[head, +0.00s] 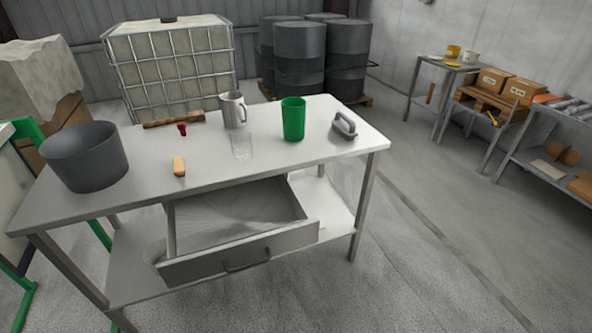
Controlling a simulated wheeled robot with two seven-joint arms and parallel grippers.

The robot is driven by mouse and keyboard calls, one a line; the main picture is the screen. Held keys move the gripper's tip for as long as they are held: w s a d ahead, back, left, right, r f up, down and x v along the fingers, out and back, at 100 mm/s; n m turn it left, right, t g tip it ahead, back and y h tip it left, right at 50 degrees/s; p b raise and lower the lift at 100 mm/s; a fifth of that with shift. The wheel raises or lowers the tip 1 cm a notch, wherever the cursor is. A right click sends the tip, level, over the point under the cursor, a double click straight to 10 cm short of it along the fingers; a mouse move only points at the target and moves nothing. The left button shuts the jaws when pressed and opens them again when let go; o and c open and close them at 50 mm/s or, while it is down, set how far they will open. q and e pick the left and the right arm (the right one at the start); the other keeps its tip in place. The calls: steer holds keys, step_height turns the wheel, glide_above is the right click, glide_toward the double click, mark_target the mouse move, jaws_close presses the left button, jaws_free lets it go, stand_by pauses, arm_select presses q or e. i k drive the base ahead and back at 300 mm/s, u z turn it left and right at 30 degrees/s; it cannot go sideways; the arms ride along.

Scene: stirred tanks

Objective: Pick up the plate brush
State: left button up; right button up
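A grey block with a raised loop handle (344,125) lies near the right end of the metal table (270,158); it looks like the plate brush. It stands apart from the green cup (293,119) to its left. Its underside is hidden, so I cannot see bristles. A long brown wooden piece (173,119) lies at the table's back edge; I cannot tell whether it is a brush. Neither of my grippers is in view.
The table also holds a dark bucket (85,157), a metal jug (233,109), a clear glass (241,147), a small red object (182,129) and a small tan block (179,166). The drawer (240,252) is pulled out in front. Floor at right is clear.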

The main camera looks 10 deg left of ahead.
mark_target(347, 126)
steer(key=z, duration=0.65)
steer(key=i, duration=0.9)
steer(key=z, duration=0.75)
steer(key=i, duration=3.3)
steer(key=u, duration=2.15)
